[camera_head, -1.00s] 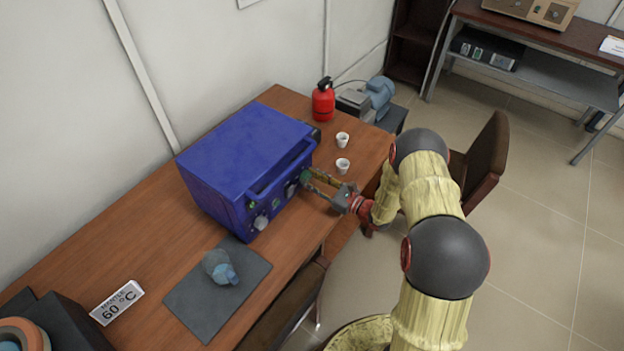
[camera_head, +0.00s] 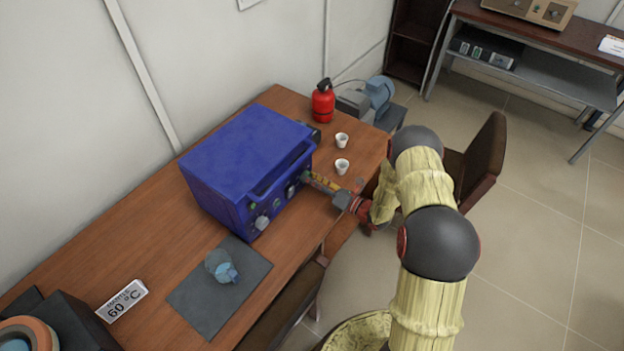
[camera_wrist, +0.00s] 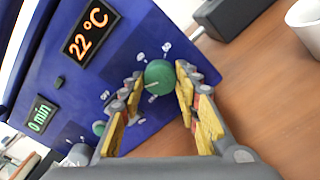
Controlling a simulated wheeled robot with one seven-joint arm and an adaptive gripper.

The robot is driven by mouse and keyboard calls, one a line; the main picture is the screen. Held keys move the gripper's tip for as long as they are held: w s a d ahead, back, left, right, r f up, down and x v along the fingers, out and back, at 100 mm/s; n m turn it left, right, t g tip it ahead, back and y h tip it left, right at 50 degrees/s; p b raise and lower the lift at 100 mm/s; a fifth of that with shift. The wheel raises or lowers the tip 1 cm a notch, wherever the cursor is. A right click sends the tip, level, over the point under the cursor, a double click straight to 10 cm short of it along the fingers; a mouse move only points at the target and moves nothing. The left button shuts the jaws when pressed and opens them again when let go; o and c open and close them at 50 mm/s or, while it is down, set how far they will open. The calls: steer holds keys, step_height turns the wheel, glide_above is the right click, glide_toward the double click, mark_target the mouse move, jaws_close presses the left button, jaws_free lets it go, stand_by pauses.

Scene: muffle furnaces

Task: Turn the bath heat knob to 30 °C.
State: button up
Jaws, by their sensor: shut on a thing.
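A blue box-shaped device (camera_head: 245,160) stands on the wooden desk. In the wrist view its front panel (camera_wrist: 110,75) has an orange display (camera_wrist: 90,32) reading 22 °C and a green display (camera_wrist: 40,115) reading 0 min. A round green knob (camera_wrist: 158,75) with a white pointer line sits near the panel's edge. My gripper (camera_wrist: 160,80) is shut on this knob, one yellow finger on each side. In the head view my gripper (camera_head: 320,184) reaches the device's front from the right. I cannot read a knob label that says bath.
A smaller green knob (camera_wrist: 98,128) and a grey knob (camera_wrist: 80,153) are on the same panel. Two white cups (camera_head: 342,166) and a red extinguisher (camera_head: 322,101) stand beyond the device. A flask (camera_head: 221,267) lies on a dark mat (camera_head: 205,312). A card (camera_head: 122,300) reads 60 °C.

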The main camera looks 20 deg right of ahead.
steer(key=shift+m, duration=0.5)
steer(key=o, duration=1.2)
steer(key=shift+c, duration=0.2)
steer(key=shift+d, duration=0.15)
steer(key=v, duration=1.1)
steer(key=shift+s+d, duration=0.25)
steer(key=shift+s, duration=0.1)
